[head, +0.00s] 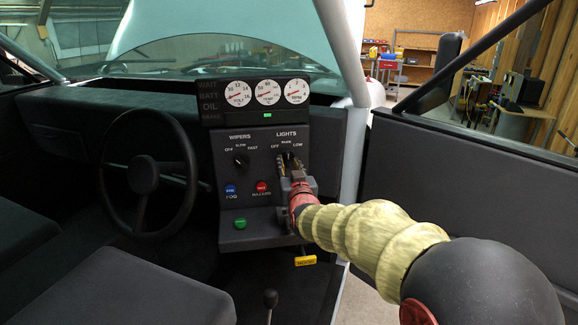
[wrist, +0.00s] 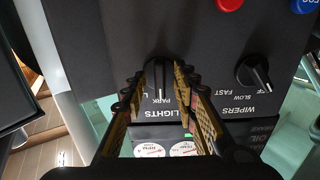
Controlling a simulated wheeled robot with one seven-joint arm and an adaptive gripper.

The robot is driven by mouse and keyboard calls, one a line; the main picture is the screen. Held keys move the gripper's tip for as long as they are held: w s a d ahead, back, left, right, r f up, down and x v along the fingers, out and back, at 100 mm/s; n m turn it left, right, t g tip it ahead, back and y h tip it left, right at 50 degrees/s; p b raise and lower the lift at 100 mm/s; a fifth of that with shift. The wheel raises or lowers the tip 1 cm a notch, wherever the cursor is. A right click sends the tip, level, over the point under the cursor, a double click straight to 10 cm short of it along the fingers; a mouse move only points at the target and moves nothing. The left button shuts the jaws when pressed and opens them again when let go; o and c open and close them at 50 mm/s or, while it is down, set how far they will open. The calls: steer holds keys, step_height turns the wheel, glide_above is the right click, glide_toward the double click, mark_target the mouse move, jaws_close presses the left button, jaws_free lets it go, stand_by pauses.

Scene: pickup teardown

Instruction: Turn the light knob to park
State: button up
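The light knob (head: 289,157) is a small black knob under the LIGHTS label on the dark dash panel, with OFF, PARK and LOW around it. In the wrist view, which looks upside down, the knob (wrist: 158,76) shows a pale pointer line aimed at PARK. My gripper (head: 289,166) is at the knob, its two fingers standing apart on either side of it. In the wrist view, my gripper (wrist: 160,88) looks open around the knob. I cannot tell whether either finger touches it. The fingers partly hide the knob in the head view.
The wipers knob (head: 240,160) is to the left. A blue fog button (head: 230,190), a red hazard button (head: 262,187) and a green button (head: 240,223) are below. Gauges (head: 267,92) sit above. The steering wheel (head: 145,175) is farther left; the door (head: 460,190) is at right.

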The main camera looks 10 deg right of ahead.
steer(key=shift+s, duration=0.1)
steer(key=s, duration=1.1)
steer(key=shift+s+a, duration=0.4)
